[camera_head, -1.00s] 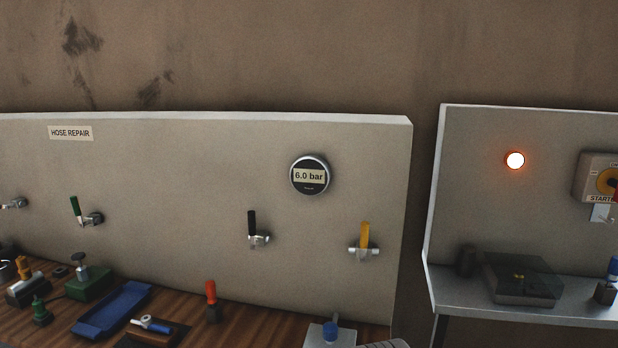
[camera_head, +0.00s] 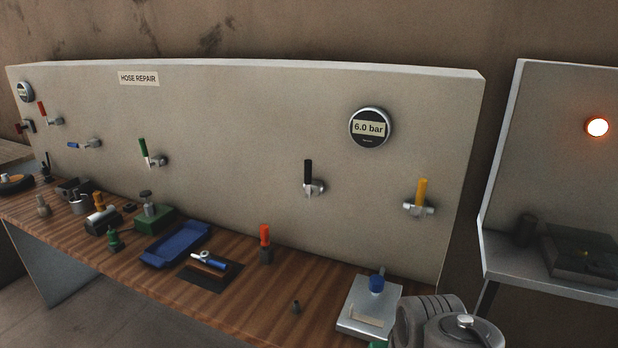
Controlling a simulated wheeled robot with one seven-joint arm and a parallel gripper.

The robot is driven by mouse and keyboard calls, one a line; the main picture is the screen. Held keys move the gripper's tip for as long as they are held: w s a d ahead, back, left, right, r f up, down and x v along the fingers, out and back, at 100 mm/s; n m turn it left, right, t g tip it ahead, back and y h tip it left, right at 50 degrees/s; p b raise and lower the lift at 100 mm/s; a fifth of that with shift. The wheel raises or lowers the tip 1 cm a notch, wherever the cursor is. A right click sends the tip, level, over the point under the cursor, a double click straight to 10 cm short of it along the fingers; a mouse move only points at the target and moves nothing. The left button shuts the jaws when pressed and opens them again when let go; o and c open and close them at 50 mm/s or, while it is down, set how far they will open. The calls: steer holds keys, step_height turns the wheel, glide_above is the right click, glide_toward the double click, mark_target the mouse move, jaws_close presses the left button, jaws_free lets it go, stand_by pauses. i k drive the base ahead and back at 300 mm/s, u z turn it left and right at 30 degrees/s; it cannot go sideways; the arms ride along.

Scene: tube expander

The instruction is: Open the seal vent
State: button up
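Several lever valves stand on the grey back panel; no label marks which one is the seal vent. A black-handled valve (camera_head: 308,177) has its lever upright, below a round gauge (camera_head: 370,128) reading 6.0 bar. A yellow-handled valve (camera_head: 422,197) to its right also has its lever upright. A green-handled valve (camera_head: 150,153) is near upright, leaning slightly left. A blue-handled valve (camera_head: 84,144) has its lever lying sideways, and a red-handled valve (camera_head: 45,114) is near upright. My gripper is not in view; only grey parts of my arm show at the lower right.
The wooden bench (camera_head: 300,268) carries a blue tray (camera_head: 177,245), a red-handled tool (camera_head: 265,243), a metal plate with a blue knob (camera_head: 376,284) and several small tools. A HOSE REPAIR sign (camera_head: 138,78) is on the panel. A lit orange lamp (camera_head: 597,127) is on the right panel.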

mark_target(308, 191)
steer(key=z, duration=0.05)
steer(key=k, duration=0.55)
steer(key=u, duration=0.9)
steer(key=i, duration=0.95)
steer(key=u, duration=0.85)
steer(key=i, duration=1)
steer(key=u, duration=0.1)
